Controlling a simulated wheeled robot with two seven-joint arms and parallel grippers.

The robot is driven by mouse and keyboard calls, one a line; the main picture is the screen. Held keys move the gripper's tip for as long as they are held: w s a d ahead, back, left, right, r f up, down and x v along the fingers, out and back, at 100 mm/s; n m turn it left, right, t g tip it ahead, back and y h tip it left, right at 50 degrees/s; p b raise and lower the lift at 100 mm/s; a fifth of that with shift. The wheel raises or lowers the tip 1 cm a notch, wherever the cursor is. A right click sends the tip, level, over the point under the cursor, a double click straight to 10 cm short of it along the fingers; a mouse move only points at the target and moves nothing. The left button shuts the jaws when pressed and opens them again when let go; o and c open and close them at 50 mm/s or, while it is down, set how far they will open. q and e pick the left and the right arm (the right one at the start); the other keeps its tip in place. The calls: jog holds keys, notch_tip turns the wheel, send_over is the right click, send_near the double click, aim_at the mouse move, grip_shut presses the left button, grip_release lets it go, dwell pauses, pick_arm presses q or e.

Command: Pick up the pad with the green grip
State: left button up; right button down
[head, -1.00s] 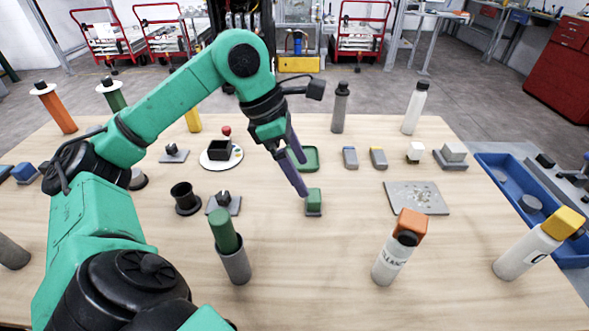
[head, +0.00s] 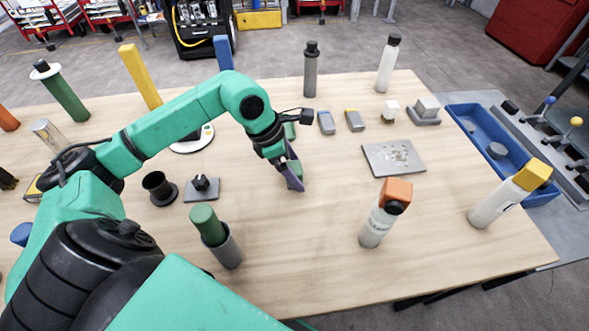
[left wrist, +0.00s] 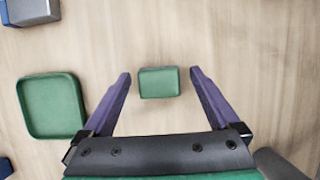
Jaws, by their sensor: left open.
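The pad with the green grip (left wrist: 159,83) shows in the left wrist view as a small green block on the wood table. It lies between the tips of my left gripper's purple fingers, with a gap on each side. My left gripper (left wrist: 160,73) is open. In the head view, my left gripper (head: 296,180) points down low over the middle of the table and mostly hides the pad there. The pad's base is hard to see from above. My right gripper is in neither view.
A green tray (left wrist: 50,105) lies left of the pad in the left wrist view. In the head view a grey plate (head: 394,157) and an orange-capped bottle (head: 377,226) stand to the right. A grey cup (head: 228,250) holding a green cylinder stands front left. Bare table lies in front.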

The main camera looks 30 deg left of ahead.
aim_at(294, 167)
pick_arm(q)
jog(key=shift+w+f, duration=0.1)
jog(key=shift+f, duration=0.2)
jog(key=c, duration=1.5)
jog(key=shift+o, duration=0.2)
notch_tip(294, 167, up, 20)
jog(key=p, duration=0.1)
